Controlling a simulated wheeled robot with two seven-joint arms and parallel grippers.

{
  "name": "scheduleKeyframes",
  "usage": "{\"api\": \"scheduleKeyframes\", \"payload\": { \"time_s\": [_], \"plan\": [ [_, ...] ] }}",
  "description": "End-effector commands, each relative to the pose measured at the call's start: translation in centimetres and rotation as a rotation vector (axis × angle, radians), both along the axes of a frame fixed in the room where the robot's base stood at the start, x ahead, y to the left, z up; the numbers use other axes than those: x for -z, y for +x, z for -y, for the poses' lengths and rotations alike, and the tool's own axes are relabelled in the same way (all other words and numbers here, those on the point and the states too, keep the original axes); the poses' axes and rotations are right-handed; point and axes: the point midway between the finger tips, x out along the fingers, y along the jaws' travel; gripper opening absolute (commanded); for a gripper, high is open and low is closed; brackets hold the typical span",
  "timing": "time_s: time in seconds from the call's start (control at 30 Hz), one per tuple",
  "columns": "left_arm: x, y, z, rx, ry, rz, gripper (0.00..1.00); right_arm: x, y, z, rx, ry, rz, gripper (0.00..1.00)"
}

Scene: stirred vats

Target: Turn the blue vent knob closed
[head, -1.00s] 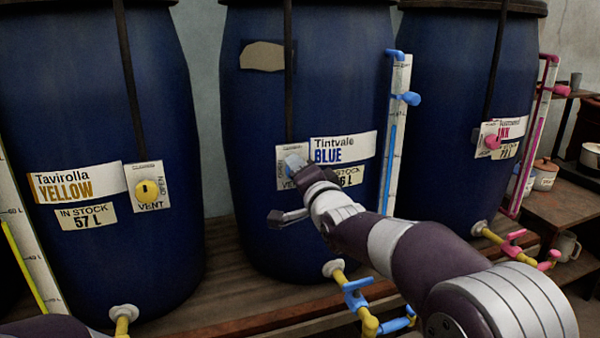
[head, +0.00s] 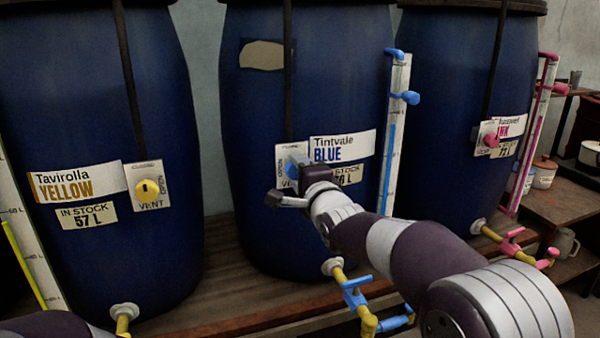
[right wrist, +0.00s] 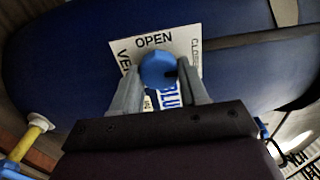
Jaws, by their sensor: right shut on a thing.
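The blue vent knob (head: 291,166) sits on a white plate (head: 283,180) on the front of the middle barrel, labelled Tintvale BLUE. My right gripper (head: 297,172) is at the knob, its wrist hiding part of the plate. In the right wrist view the knob (right wrist: 157,70) is between the two grey fingers of my right gripper (right wrist: 160,76), shut on it. There the plate reads OPEN above the knob and CLOSED to its right. A small dark mark shows at the knob's right side; its exact pointing is hard to tell. My left gripper is out of view.
A yellow vent knob (head: 147,190) is on the left barrel and a pink one (head: 491,140) on the right barrel. A blue tap (head: 355,292) juts out below my right forearm. A level gauge (head: 396,130) stands right of the middle barrel.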

Motion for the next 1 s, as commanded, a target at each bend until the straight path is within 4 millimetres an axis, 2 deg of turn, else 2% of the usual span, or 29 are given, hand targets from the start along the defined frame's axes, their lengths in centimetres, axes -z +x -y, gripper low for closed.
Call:
{"api": "scheduleKeyframes", "payload": {
  "time_s": [0.3,0.33,0.4,0.67,0.77,0.87,1.0],
  "plan": [
    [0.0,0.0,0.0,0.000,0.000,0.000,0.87,0.1,0.0,0.0,0.001,0.003,-0.003,0.13],
    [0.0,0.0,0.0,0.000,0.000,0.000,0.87,0.1,0.0,0.0,0.001,0.002,-0.003,0.50],
    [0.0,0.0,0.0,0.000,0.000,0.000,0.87,0.1,0.0,0.0,0.000,0.002,-0.003,0.69],
    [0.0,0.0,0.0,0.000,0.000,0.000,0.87,0.0,0.0,0.0,0.000,0.002,-0.002,0.69],
    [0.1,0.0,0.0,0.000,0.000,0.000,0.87,0.0,-0.6,0.2,0.000,0.002,-0.001,0.69],
    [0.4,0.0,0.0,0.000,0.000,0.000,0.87,0.0,-2.2,0.7,0.000,0.002,0.002,0.69],
    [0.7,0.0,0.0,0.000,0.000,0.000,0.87,0.0,-5.7,1.9,0.000,0.002,0.002,0.69]
  ]
}}
